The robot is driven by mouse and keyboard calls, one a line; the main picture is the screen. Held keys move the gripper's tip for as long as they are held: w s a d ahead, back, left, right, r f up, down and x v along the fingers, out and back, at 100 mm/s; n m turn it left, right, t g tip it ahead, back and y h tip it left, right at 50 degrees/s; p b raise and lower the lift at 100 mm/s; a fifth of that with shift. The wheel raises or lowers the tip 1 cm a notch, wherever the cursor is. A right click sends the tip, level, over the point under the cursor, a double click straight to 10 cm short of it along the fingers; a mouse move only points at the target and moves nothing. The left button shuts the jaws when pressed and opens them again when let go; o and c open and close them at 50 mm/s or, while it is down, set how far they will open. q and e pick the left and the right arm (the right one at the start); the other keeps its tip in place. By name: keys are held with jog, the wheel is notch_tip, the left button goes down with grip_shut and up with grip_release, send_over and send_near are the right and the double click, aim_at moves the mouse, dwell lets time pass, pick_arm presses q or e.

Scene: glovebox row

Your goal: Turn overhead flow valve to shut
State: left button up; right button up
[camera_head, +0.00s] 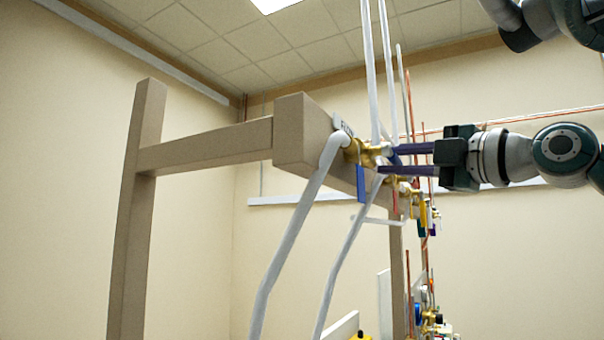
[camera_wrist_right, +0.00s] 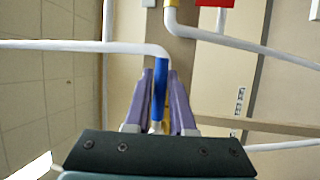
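The overhead flow valve (camera_head: 368,154) is brass and is fixed at the end of the wooden beam, where white pipes meet. A blue lever (camera_head: 361,183) hangs down at it. My right gripper (camera_head: 388,159) reaches in from the right, its two purple fingers close to the brass body. In the right wrist view a blue lever (camera_wrist_right: 159,88) stands between the two purple fingertips (camera_wrist_right: 160,82), with a narrow gap beside it. The fingers look apart, around the lever; firm contact is not visible. The fingers partly hide the valve in the head view. My left gripper is out of view.
The wooden beam (camera_head: 205,146) and post (camera_head: 137,215) stand to the left. White pipes (camera_head: 290,240) run close around the valve. Further valves (camera_head: 422,210) with coloured levers lie behind and below. A red lever (camera_wrist_right: 222,18) shows in the right wrist view.

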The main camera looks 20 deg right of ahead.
grip_shut()
dwell(1.0)
